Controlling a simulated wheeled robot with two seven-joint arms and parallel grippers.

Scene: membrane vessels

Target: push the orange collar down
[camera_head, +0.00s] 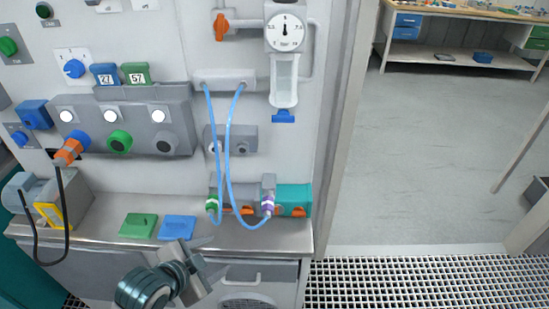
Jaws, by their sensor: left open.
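Small orange parts (248,210) show along the low front of the grey and teal manifold block on the steel counter; I cannot tell which one is the collar. An orange plug (68,151) with a black cable sits in a blue socket at the left. Two blue hoses (229,150) run from the grey wall bar down to a green fitting (212,203) and a purple-and-white fitting (267,203) at the block. My left gripper (198,246) is open and appears empty at the counter's front edge, below and left of the fittings. My right gripper is out of view.
A green plate (138,225) and a blue plate (177,228) lie on the counter (110,205) left of the fittings. A dial gauge (286,32) and an orange valve handle (221,26) are above. Open floor (420,150) and a workbench (460,45) are at the right.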

